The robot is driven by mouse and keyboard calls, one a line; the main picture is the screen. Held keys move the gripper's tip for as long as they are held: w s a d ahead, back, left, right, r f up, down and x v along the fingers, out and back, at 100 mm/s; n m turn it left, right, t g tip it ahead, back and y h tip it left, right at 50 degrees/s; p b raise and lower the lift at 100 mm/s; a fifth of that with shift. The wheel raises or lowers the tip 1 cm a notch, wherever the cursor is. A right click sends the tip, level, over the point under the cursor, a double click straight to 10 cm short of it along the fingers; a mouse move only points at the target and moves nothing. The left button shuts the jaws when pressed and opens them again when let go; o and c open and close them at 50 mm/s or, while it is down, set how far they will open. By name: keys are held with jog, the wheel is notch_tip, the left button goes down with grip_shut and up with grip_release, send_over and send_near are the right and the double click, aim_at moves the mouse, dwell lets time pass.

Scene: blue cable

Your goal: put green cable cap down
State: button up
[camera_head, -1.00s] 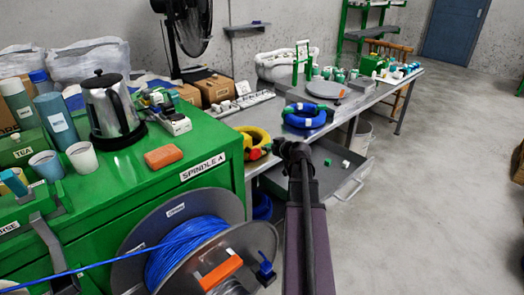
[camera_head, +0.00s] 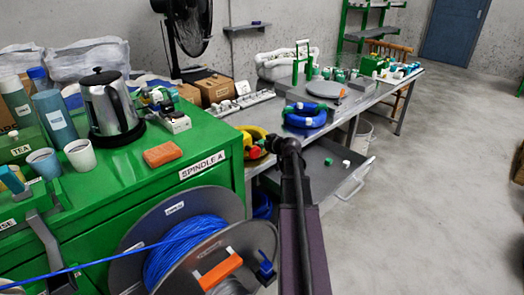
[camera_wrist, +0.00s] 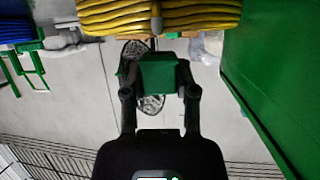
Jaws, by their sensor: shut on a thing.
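In the wrist view, my gripper (camera_wrist: 158,82) is shut on the green cable cap (camera_wrist: 158,72), a small dark green block between its fingers. Above it in that view is a yellow cable coil (camera_wrist: 200,16) with a grey band. In the head view, my dark arm reaches toward the bench beside the yellow coil (camera_head: 249,134), which has red and green pieces on it. My arm hides part of that coil. My fingers and the held cap cannot be made out in the head view.
A blue cable coil (camera_head: 304,122) lies on the bench behind my arm. The open drawer (camera_head: 325,180) holds small green and white caps. The green cabinet (camera_head: 215,165) and a spool of blue cable (camera_head: 180,250) stand on the left.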

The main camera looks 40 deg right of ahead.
jog(key=shift+f+b, duration=0.75)
jog(key=shift+f, duration=0.4)
jog(key=shift+f, duration=0.2)
jog(key=o, duration=0.7)
jog(key=shift+o, duration=0.2)
jog(key=shift+s+r, duration=0.1)
jog(key=p+v, duration=0.5)
jog(key=v, duration=0.8)
jog(key=shift+s+r, duration=0.25)
